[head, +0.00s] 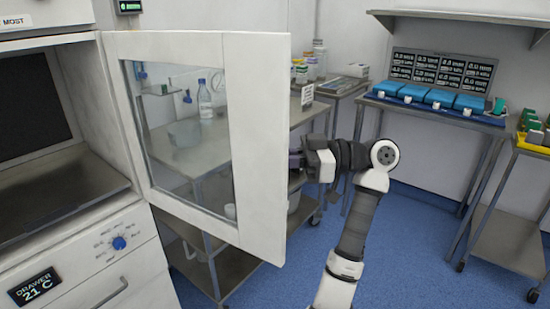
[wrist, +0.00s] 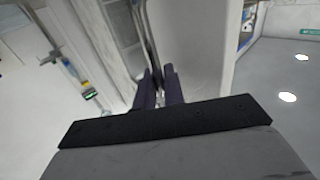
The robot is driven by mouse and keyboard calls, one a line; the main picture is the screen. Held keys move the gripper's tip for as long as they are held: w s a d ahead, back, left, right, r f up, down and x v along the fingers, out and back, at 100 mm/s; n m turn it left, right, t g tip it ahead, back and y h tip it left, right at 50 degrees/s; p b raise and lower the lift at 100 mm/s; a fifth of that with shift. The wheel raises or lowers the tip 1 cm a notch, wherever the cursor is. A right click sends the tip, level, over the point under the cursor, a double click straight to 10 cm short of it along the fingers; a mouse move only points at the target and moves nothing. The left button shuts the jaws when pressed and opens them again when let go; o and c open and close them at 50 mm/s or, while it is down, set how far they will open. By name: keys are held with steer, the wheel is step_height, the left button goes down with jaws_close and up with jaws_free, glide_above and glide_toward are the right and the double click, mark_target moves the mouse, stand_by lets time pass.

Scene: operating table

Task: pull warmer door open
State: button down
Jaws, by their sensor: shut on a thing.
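The white warmer door (head: 262,110) with its glass window stands swung out from the warmer cabinet (head: 50,200), showing the dark interior at the left. My gripper (head: 297,160) is at the right edge of the door, partly hidden behind it. In the wrist view, the two dark fingers (wrist: 159,88) are close together at a thin dark handle bar (wrist: 150,45) beside the pale door (wrist: 200,50). My gripper is shut on the handle, though the grip itself is hard to see.
A steel table (head: 335,88) with bottles stands behind the door. A bench with blue trays (head: 440,97) is at the back right, and another steel trolley (head: 510,235) stands at the right edge. The blue floor (head: 410,240) around my arm is clear.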

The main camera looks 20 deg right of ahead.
steer(key=c, duration=1.6)
jaws_free()
steer(key=shift+c, duration=0.2)
steer(key=shift+d, duration=0.1)
steer(key=b+v, duration=0.2)
steer(key=v, duration=1.1)
steer(key=shift+d, duration=0.3)
steer(key=shift+s, duration=0.1)
